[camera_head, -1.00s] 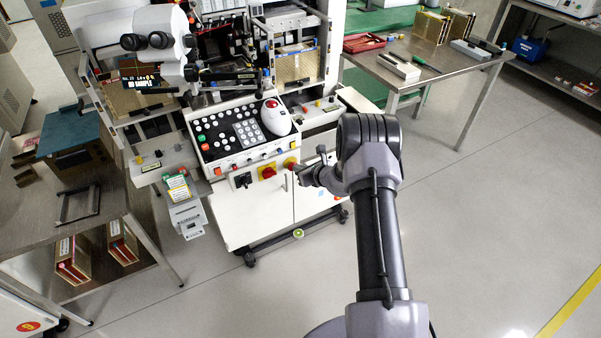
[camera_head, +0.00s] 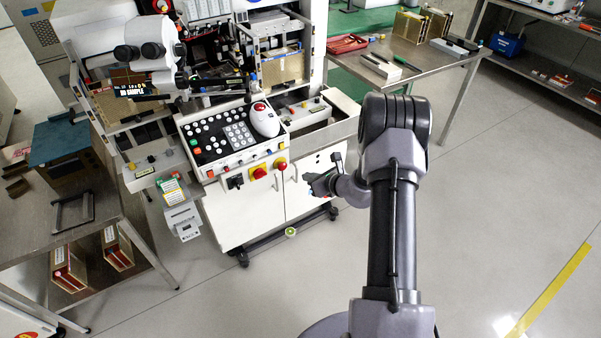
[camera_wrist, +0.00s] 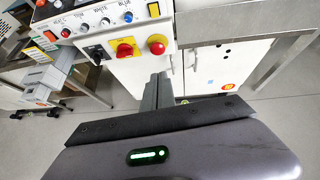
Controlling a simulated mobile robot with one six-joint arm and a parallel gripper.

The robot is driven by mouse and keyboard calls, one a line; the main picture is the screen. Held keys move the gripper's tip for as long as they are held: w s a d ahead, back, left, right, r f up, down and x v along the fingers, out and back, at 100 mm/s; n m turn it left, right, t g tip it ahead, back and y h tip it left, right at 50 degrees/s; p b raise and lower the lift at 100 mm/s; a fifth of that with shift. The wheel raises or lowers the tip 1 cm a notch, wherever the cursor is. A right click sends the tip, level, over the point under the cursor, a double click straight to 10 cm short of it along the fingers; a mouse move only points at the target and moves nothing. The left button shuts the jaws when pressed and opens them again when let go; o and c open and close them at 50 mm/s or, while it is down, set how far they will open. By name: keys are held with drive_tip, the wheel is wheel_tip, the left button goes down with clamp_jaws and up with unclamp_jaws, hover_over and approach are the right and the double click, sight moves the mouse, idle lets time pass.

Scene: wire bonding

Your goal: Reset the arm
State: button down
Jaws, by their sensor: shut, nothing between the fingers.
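My gripper (camera_head: 318,184) is in front of the white cabinet of the wire bonding machine (camera_head: 236,222), to the right of its red knobs in the head view. In the wrist view the gripper fingers (camera_wrist: 158,90) are together, with nothing between them. They point toward the cabinet front, below the red emergency button (camera_wrist: 157,44) and the red-and-yellow rotary switch (camera_wrist: 124,48). The fingertips look apart from the cabinet. My arm comes up from the bottom of the head view and bends back toward the machine.
The control panel (camera_head: 218,135) with a white trackball unit (camera_head: 264,119) sits above the cabinet. A metal table (camera_head: 440,58) with trays stands at the back right. A side table (camera_head: 30,215) holds a brown box on the left. The floor (camera_head: 490,200) at right is clear.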

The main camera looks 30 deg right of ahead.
drive_tip(key=shift+s+r, duration=0.15)
drive_tip(key=shift+s, duration=0.25)
